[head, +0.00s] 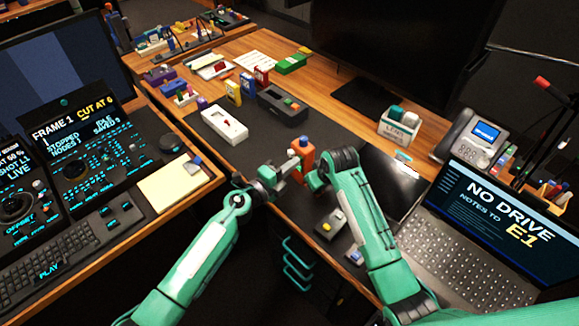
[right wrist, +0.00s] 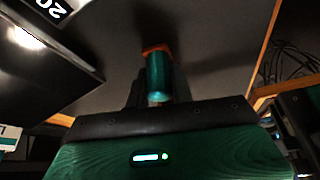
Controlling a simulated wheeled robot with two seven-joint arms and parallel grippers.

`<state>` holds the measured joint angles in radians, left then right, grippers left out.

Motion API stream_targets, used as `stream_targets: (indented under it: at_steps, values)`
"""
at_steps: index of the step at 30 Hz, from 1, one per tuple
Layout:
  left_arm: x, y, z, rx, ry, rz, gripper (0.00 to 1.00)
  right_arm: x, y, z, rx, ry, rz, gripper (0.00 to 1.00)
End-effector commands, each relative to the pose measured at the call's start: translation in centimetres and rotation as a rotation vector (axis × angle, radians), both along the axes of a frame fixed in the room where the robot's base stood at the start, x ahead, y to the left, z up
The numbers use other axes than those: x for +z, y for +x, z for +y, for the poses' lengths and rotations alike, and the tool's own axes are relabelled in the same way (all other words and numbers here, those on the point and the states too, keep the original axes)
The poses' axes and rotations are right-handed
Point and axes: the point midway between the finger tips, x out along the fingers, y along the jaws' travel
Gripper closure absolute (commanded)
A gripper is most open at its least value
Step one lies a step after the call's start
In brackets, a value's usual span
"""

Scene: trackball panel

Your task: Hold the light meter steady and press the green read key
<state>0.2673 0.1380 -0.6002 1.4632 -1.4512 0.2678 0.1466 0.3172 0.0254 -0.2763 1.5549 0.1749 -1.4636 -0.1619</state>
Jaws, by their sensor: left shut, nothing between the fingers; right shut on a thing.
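An orange upright device, which I take for the light meter (head: 303,158), stands above the front part of the dark desk mat. My right gripper (head: 314,173) is shut on it from the right. In the right wrist view only a small orange part of it (right wrist: 157,48) shows, beyond a dark green cylinder. My left gripper (head: 287,170) is shut and empty, close to the left side of the orange device. I cannot tell whether it touches it. The green read key cannot be made out in either view.
A white switch box (head: 225,125) and a dark grey box (head: 283,106) lie behind on the mat. A laptop (head: 470,230) and phone (head: 472,136) stand at the right. A small yellow-button box (head: 331,224) is near the front edge. A control console (head: 90,150) fills the left.

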Motion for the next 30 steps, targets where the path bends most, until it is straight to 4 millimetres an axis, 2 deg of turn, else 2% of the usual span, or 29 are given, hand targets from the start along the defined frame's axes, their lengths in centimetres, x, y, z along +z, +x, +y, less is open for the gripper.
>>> stream_targets:
  at_steps: [4,8,13,21,25,30]
  values:
    - [-0.1,-0.3,-0.2,-0.007,-0.001,0.001,1.00,-0.4,-0.4,0.5,0.009,0.003,0.009,1.00]
    - [-0.2,-1.0,0.7,-0.006,0.002,0.001,1.00,-0.4,-0.4,0.5,0.009,0.003,0.009,1.00]
    - [-0.1,-3.0,3.1,-0.002,0.002,0.001,1.00,-0.4,-0.4,0.4,0.008,0.003,0.011,1.00]
    - [-0.2,-7.1,7.9,0.000,0.001,0.001,1.00,-0.4,-0.3,0.3,0.006,0.002,0.010,1.00]
    - [-0.1,-8.4,9.4,0.001,0.000,0.000,1.00,-0.4,-0.3,0.3,0.006,0.002,0.010,1.00]
    - [0.0,-9.3,10.3,0.000,-0.001,-0.001,1.00,-0.4,-0.3,0.3,0.005,0.001,0.010,1.00]
